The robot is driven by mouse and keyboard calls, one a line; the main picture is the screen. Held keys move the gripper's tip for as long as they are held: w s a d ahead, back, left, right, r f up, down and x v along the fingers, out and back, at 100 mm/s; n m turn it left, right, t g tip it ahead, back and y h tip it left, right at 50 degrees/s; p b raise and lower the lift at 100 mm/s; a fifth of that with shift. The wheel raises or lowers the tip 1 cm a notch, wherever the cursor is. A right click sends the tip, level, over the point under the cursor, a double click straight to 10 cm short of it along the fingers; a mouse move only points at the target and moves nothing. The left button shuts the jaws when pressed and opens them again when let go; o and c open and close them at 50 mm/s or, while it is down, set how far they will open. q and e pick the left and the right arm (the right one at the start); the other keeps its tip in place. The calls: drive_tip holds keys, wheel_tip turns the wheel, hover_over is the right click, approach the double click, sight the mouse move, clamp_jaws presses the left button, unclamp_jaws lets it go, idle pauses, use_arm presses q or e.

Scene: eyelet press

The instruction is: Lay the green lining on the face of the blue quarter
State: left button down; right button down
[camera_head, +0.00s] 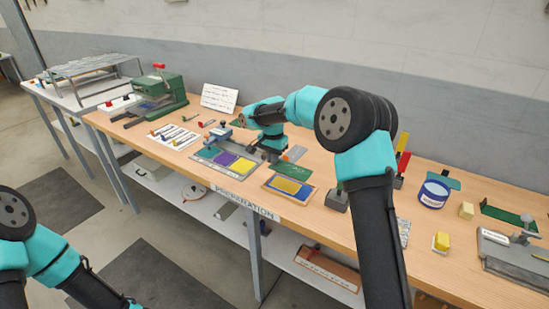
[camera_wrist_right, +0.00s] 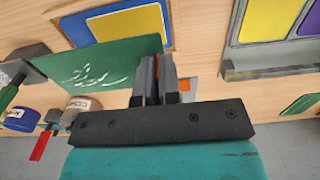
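A green sheet with white marks (camera_wrist_right: 105,62) shows in the right wrist view, and in the head view (camera_head: 293,171) it is beside a framed tray. That tray holds a blue panel (camera_head: 272,184) with a yellow piece on it; the blue also shows in the right wrist view (camera_wrist_right: 84,30). My right gripper (camera_wrist_right: 158,72) points down, its fingers close together at the sheet's right edge in the wrist view. I cannot tell whether they grip the sheet or stand beside it. My left gripper is out of view.
A fixture with purple and yellow pieces (camera_head: 198,157) stands left of the tray. A green press (camera_head: 165,93) is farther left. Another green piece (camera_wrist_right: 302,104) lies behind the fixture.

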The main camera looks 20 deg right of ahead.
sight(273, 181)
drive_tip(key=shift+f, duration=3.4)
drive_tip(key=shift+f, duration=0.55)
drive_tip(key=c, duration=1.2)
unclamp_jaws()
drive_tip(key=shift+c, duration=0.2)
wheel_tip(273, 181, up, 17)
drive_tip(key=shift+r, duration=0.2)
